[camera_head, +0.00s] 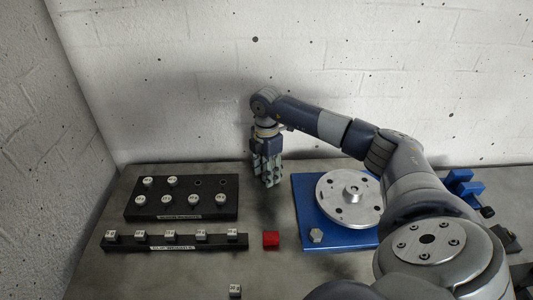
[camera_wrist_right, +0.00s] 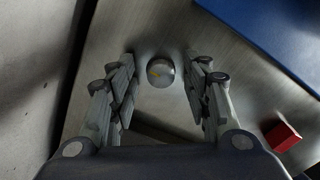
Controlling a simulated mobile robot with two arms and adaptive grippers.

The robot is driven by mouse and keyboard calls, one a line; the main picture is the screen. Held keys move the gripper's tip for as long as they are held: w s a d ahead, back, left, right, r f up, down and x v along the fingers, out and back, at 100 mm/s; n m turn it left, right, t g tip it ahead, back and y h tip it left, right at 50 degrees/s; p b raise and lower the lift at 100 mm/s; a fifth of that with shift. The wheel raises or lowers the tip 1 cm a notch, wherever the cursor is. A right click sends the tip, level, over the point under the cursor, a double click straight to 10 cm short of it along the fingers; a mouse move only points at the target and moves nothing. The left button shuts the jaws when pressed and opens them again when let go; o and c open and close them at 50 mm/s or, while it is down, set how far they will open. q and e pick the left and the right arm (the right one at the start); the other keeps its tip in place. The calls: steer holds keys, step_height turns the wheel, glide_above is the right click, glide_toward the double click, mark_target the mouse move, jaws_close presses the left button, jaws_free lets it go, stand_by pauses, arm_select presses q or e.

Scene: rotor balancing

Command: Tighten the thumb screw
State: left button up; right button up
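My right gripper (camera_head: 270,182) points down over the table, left of the blue base plate; it also shows in the wrist view (camera_wrist_right: 165,90). Its fingers are apart with nothing gripped. A round silver piece with an orange mark (camera_wrist_right: 160,72) lies in the gap between the fingertips in the wrist view; the gripper hides it in the head view. I cannot tell if it is the thumb screw. My left gripper is out of view.
Black racks (camera_head: 135,211) (camera_head: 154,245) hold several silver pieces at the left. A red block (camera_head: 271,239) sits left of the base plate. A small silver cube (camera_head: 235,290) lies at the front. A blue fixture (camera_head: 460,187) with a dark knob (camera_head: 487,212) stands at the right.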

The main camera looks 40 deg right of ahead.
steer(key=shift+r, duration=0.1)
step_height(320, 180, up, 12)
stand_by(0.5)
stand_by(0.4)
